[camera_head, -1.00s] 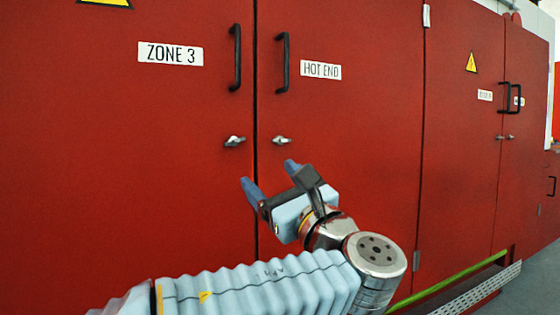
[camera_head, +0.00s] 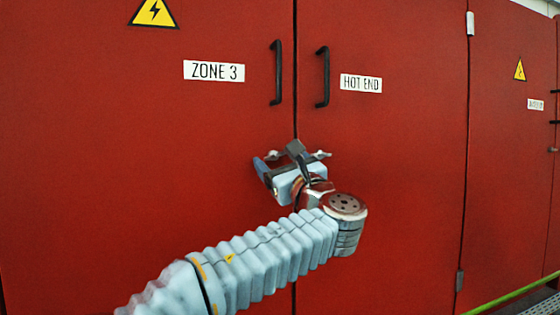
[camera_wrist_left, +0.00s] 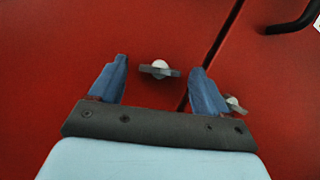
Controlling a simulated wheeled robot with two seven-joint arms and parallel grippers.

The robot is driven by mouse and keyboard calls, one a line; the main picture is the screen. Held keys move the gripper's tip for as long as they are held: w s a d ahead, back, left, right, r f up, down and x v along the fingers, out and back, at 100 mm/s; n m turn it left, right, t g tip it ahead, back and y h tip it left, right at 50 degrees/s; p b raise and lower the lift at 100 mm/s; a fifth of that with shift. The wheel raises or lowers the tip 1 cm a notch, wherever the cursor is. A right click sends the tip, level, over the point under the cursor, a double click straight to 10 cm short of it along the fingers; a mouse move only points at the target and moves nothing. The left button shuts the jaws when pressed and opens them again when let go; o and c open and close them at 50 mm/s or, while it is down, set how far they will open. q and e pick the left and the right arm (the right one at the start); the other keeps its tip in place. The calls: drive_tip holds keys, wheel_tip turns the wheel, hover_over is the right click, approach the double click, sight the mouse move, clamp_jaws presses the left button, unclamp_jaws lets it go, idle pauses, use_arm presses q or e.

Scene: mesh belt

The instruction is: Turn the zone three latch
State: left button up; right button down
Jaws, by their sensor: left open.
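The zone three latch is a small silver turn handle on the red left door (camera_head: 120,200), below the ZONE 3 label (camera_head: 214,71). In the head view it shows partly, at the fingertips of my left gripper (camera_head: 277,156). In the left wrist view the latch (camera_wrist_left: 160,69) lies roughly level, between the tips of the two blue fingers. My left gripper is open, with a finger to either side of the latch and not closed on it. I cannot tell how far the tips are from the door. My right gripper is not in view.
The hot end latch (camera_head: 320,155) is just right of my gripper; in the wrist view it (camera_wrist_left: 235,103) is close beside the right finger. Black vertical handles (camera_head: 277,73) and (camera_head: 322,77) stand out above. A green rail (camera_head: 510,297) runs low at the right.

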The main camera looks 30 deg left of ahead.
use_arm(q)
drive_tip(key=shift+c, duration=0.4)
drive_tip(key=c, duration=1)
drive_tip(key=shift+o, duration=0.2)
drive_tip(key=m+p, duration=0.1)
drive_tip(key=m+t+p, duration=0.1)
drive_tip(key=m, duration=0.1)
drive_tip(key=shift+s+a+r+h, duration=0.1)
drive_tip(key=shift+a+r+h, duration=0.05)
drive_tip(key=shift+r+h, duration=0.2)
drive_tip(key=shift+f+m+t+h+p, duration=0.15)
drive_tip(key=shift+m+t+h+p, duration=0.1)
drive_tip(key=shift+m+t+p, duration=0.35)
drive_tip(key=shift+f+m, duration=0.15)
drive_tip(key=shift+m, duration=0.25)
drive_tip(key=shift+f, duration=0.1)
drive_tip(key=o, duration=1)
drive_tip(key=shift+o, duration=0.2)
